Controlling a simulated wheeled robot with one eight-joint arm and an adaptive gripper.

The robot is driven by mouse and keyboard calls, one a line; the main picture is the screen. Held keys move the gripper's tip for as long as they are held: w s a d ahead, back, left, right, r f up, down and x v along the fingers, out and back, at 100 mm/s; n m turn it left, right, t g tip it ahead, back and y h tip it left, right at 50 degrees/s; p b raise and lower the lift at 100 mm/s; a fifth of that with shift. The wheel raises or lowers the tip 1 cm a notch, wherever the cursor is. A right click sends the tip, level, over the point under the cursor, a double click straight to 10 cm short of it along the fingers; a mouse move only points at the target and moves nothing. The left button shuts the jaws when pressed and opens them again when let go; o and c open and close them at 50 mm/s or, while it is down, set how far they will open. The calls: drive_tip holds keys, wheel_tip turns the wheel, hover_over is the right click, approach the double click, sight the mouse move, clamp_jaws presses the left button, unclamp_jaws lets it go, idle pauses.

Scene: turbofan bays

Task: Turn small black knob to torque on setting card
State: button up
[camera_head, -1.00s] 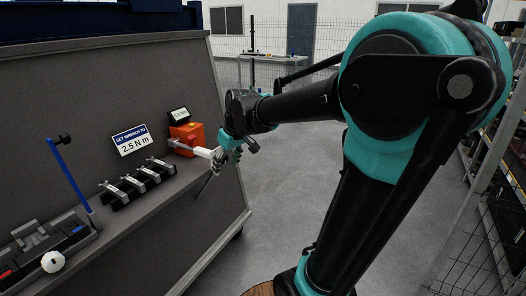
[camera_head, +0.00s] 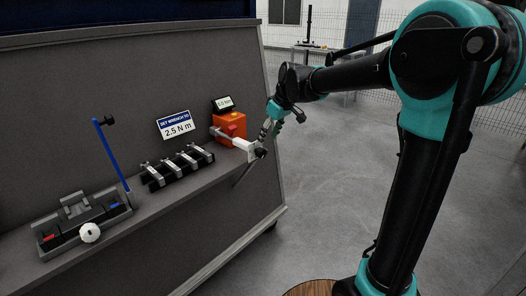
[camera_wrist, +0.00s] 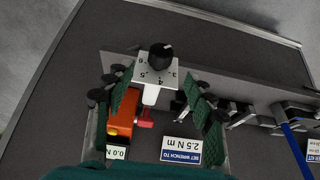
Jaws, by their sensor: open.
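The small black knob (camera_wrist: 161,56) stands on a white dial plate (camera_wrist: 149,78) with printed numbers, at the end of a white wrench-like arm. In the head view the knob (camera_head: 260,153) shows at the bench's front edge. The setting card (camera_head: 176,126) reads "SET WRENCH TO 2.5 N m"; it also shows upside down in the wrist view (camera_wrist: 195,151). My gripper (camera_head: 269,131) is open and empty above the knob. In the wrist view its green-padded fingers (camera_wrist: 158,88) are apart, with the knob just beyond the fingertips. I cannot read the knob's exact setting.
An orange tester (camera_head: 230,125) with a small display (camera_head: 223,103) stands behind the dial plate. A black rack with several clamps (camera_head: 178,168), a blue post (camera_head: 112,155) and a grey fixture with a white knob (camera_head: 90,232) sit left. Floor to the right is clear.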

sight(262, 149)
drive_tip(key=x, duration=0.8)
drive_tip(key=shift+a, duration=0.1)
drive_tip(key=c, duration=1.2)
